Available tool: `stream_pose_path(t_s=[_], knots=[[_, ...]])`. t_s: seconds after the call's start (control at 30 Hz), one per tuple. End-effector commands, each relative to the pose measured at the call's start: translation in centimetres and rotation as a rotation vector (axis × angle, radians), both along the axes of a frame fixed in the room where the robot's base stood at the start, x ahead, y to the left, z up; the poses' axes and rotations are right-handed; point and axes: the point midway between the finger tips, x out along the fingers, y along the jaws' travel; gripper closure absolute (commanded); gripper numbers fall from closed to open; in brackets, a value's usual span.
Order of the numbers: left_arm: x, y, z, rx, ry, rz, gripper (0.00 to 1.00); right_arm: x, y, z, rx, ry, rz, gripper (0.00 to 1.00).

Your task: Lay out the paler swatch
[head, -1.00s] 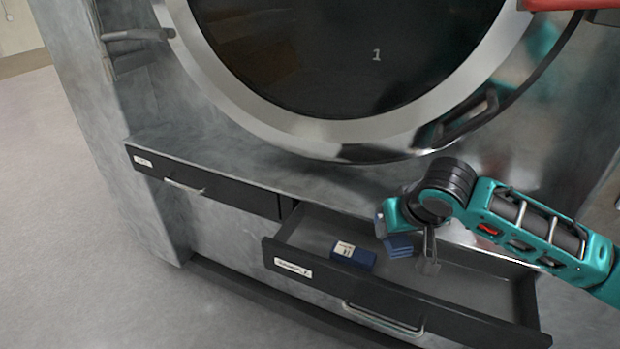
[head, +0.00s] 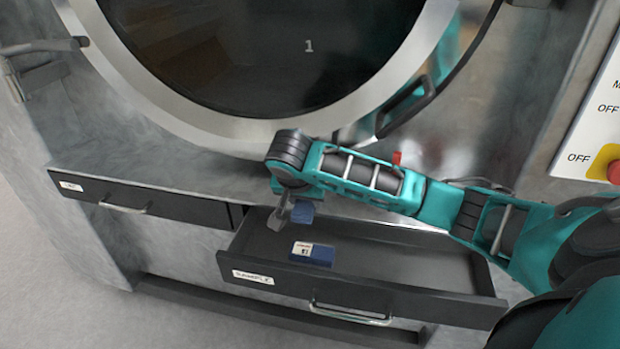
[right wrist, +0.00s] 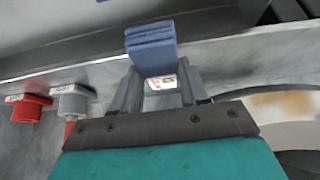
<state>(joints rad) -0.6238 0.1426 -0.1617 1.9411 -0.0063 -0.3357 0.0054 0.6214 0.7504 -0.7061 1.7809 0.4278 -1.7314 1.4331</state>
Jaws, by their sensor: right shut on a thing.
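My right gripper (head: 282,216) is shut on a folded mid-blue swatch (head: 301,211) and holds it above the back left part of an open drawer (head: 250,276). In the right wrist view the same swatch (right wrist: 151,47) sticks out past the fingertips (right wrist: 158,76), with a white label (right wrist: 165,83) between the fingers. A second, darker blue swatch (head: 318,258) with a white label lies on the drawer floor. The held swatch looks the paler of the two. My left gripper is not in view.
A closed drawer (head: 165,208) lies to the left, under a narrow grey ledge (head: 130,158). The large round washer door (head: 270,50) stands behind. The open drawer's right part is bare. Red (right wrist: 30,106) and grey (right wrist: 72,101) knobs show in the right wrist view.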

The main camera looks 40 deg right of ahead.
Motion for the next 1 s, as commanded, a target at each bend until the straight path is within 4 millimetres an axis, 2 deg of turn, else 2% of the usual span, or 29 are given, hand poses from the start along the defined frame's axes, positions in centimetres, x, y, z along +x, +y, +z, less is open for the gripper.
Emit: stream_pose_path(t_s=[0.1,0.33,0.57,1.0], knots=[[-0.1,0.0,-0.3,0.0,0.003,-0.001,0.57,1.5,-1.8,0.0,0.0,-0.001,-0.002,0.87],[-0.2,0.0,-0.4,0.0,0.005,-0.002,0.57,2.9,-3.4,0.0,-0.001,-0.001,0.0,0.87],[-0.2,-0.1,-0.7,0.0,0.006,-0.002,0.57,5.1,-6.0,0.0,0.0,-0.001,-0.001,0.87],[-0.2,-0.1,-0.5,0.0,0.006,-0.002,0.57,5.0,-5.9,-0.8,0.001,0.001,0.002,0.87]])
